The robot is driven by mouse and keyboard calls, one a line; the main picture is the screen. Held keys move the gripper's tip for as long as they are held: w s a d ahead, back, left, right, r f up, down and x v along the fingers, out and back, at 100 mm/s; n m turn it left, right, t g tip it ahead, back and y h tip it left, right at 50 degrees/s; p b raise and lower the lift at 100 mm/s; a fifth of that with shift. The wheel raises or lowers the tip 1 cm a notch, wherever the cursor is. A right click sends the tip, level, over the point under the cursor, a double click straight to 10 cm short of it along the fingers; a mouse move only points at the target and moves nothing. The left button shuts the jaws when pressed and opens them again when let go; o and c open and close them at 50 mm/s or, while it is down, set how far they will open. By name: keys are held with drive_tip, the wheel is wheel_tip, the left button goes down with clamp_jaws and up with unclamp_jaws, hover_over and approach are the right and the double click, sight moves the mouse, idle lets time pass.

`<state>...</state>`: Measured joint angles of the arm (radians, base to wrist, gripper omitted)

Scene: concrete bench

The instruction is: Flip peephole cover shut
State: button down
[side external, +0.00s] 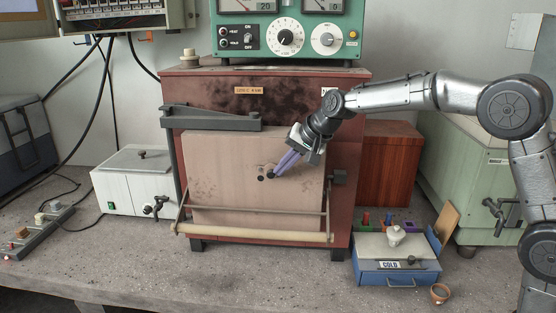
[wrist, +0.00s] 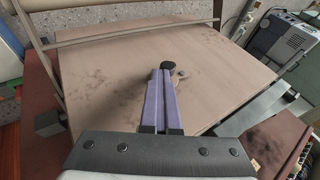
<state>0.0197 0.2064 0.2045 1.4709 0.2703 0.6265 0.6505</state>
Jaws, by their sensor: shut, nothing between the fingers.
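A brick-red kiln (side external: 345,190) stands on the bench with a pale, sooty door (side external: 225,160) facing out. Small dark round parts of the peephole (side external: 261,178) sit near the middle of the door. My gripper (side external: 275,174) is shut and empty, its purple fingers angled down-left with their tips right at these parts. In the wrist view the shut fingers (wrist: 162,80) end just beside a black round knob (wrist: 168,66), with a small dark disc (wrist: 181,73) just right of it. Whether the tips touch the cover, and how far it is swung, I cannot tell.
A bar handle (side external: 260,236) crosses the door's lower front, and a dark hinge arm (side external: 210,118) runs along its upper left. A blue box marked COLD (side external: 395,271) and a small terracotta pot (side external: 440,293) stand at right. The front bench is mostly clear.

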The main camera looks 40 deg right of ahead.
wheel_tip(320, 180, down, 6)
drive_tip(key=m+t+y, duration=0.2)
drive_tip(key=t+y, duration=0.3)
drive_tip(key=t, duration=0.2)
drive_tip(key=shift+w+a+f, duration=0.25)
drive_tip(key=shift+w+a, duration=0.1)
drive_tip(key=shift+w, duration=0.05)
idle(0.6)
drive_tip(key=s+d, duration=0.2)
drive_tip(key=s, duration=0.2)
drive_tip(key=s+d+f, duration=0.1)
drive_tip(key=s+d, duration=0.1)
drive_tip(key=s, duration=0.1)
drive_tip(key=s+d+f, duration=0.1)
drive_tip(key=s+d, duration=0.1)
drive_tip(key=s, duration=0.2)
drive_tip(key=shift+s+d+f, duration=0.1)
drive_tip(key=shift+s+d, duration=0.25)
drive_tip(key=shift+a, duration=0.1)
